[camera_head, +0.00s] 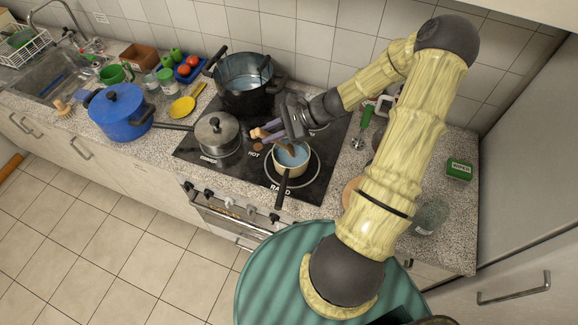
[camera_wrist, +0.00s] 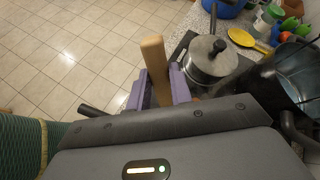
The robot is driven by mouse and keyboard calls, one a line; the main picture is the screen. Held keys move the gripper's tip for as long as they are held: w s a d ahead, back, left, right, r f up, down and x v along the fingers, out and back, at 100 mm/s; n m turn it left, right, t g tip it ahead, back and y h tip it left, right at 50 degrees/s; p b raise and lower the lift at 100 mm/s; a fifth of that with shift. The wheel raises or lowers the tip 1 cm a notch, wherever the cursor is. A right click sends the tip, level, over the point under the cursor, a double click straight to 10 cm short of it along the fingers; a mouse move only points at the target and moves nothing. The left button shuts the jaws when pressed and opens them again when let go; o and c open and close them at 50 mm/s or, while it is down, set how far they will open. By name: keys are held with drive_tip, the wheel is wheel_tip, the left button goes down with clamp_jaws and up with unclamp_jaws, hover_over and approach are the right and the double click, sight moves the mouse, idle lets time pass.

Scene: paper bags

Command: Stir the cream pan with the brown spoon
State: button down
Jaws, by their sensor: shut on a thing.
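The cream pan (camera_head: 301,166) stands on the front right burner of the black stove, its dark handle toward the front edge. Its inside looks bluish. My gripper (camera_head: 268,133) is just above and left of the pan, with purple fingers shut on the brown spoon (camera_head: 256,133). In the wrist view, the spoon's light wooden handle (camera_wrist: 153,58) stands up between the fingers (camera_wrist: 160,90). A brown lower part of the spoon seems to reach into the pan in the head view. The pan is mostly hidden behind my gripper in the wrist view.
A lidded steel pot (camera_head: 216,136) stands left of my gripper and a large black pot (camera_head: 243,83) behind it. A blue pot (camera_head: 118,112), a yellow spoon rest (camera_head: 182,107) and jars are farther left. A green box (camera_head: 459,169) lies at right.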

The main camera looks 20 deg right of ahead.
drive_tip(key=shift+s+a, duration=0.6)
drive_tip(key=shift+s, duration=0.1)
drive_tip(key=shift+r, duration=0.15)
drive_tip(key=s+a+r+p, duration=0.1)
drive_tip(key=a+r+p, duration=0.3)
drive_tip(key=r, duration=0.3)
drive_tip(key=shift+s+a+r, duration=0.15)
drive_tip(key=shift+a+r, duration=0.1)
drive_tip(key=shift+a, duration=0.3)
drive_tip(key=shift+r, duration=0.1)
idle(0.9)
wheel_tip(320, 180, up, 5)
drive_tip(key=p, duration=0.4)
idle(0.7)
